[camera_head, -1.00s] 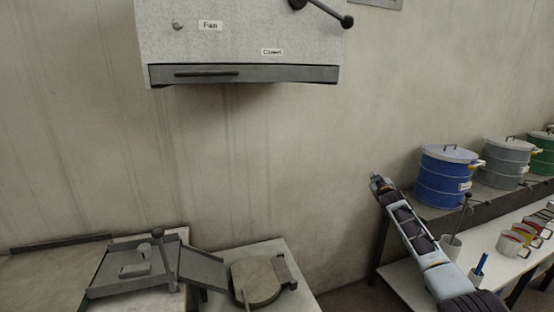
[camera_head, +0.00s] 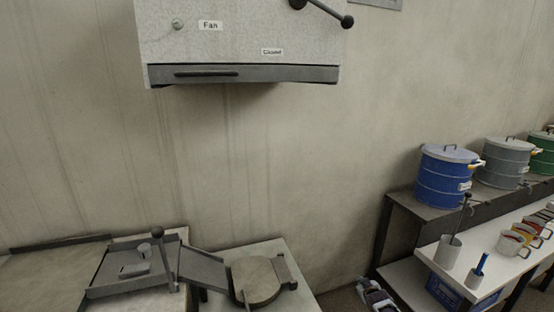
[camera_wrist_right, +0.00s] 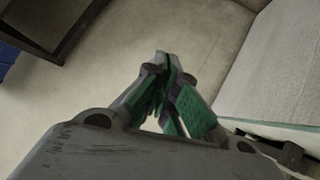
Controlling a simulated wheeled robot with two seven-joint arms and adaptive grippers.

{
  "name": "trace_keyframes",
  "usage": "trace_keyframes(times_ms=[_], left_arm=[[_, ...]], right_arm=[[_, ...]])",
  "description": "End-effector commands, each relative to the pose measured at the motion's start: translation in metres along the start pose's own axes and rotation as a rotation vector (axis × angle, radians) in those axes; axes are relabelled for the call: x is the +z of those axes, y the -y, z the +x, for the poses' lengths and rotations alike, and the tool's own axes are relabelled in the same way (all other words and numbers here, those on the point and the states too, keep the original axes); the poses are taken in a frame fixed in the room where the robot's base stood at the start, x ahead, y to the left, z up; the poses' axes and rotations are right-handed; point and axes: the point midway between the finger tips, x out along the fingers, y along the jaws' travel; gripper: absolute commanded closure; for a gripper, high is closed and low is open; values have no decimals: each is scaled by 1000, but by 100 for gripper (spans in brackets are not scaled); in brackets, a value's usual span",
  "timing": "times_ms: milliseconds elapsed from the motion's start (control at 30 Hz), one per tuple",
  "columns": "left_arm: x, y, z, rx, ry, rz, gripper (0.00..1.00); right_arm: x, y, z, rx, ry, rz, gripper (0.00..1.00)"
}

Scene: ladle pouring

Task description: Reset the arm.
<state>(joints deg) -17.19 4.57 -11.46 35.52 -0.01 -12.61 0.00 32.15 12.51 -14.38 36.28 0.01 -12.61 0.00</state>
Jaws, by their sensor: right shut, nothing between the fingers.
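My right gripper (camera_head: 374,291) is low at the bottom of the head view, left of the white bench with the cups. In the right wrist view my right gripper (camera_wrist_right: 165,62) shows its green-padded fingers closed together with nothing between them. It is apart from every object. My left gripper is in neither view.
Blue (camera_head: 446,178), grey (camera_head: 502,163) and green (camera_head: 543,152) lidded drums stand on a dark shelf (camera_head: 408,205) at right. The white bench (camera_head: 500,268) holds a ladle cup (camera_head: 447,252), a blue-handled cup (camera_head: 475,278) and several mugs. A fan box (camera_head: 240,40) hangs on the wall.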

Motion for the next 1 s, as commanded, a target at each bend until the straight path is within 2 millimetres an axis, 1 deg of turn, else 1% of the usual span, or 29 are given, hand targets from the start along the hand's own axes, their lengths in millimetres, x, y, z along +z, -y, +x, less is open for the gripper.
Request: trace_keyframes(times_ms=[33,67,100,267,300,467,500,567,600,767,800,867,1000], left_arm=[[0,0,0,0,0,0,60],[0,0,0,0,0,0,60],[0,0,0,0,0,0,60],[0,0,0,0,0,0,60],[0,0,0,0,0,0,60],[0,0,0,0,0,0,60],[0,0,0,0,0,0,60],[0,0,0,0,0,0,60],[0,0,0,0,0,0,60],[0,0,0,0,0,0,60],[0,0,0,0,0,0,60],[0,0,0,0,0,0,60],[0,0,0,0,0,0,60]], right_arm=[[25,12,-2,-13,27,3,100],[37,19,-3,-19,40,5,100],[53,27,-4,-28,58,7,100],[119,59,-15,-60,130,17,100],[136,67,-19,-68,148,19,100],[200,99,-37,-100,218,29,100],[216,107,-43,-108,236,30,100],[240,118,-52,-120,263,33,100],[255,126,-58,-128,281,35,100],[316,156,-87,-159,352,44,100],[332,163,-95,-166,370,45,100],[354,173,-107,-177,396,48,100],[405,197,-139,-203,459,53,100]])
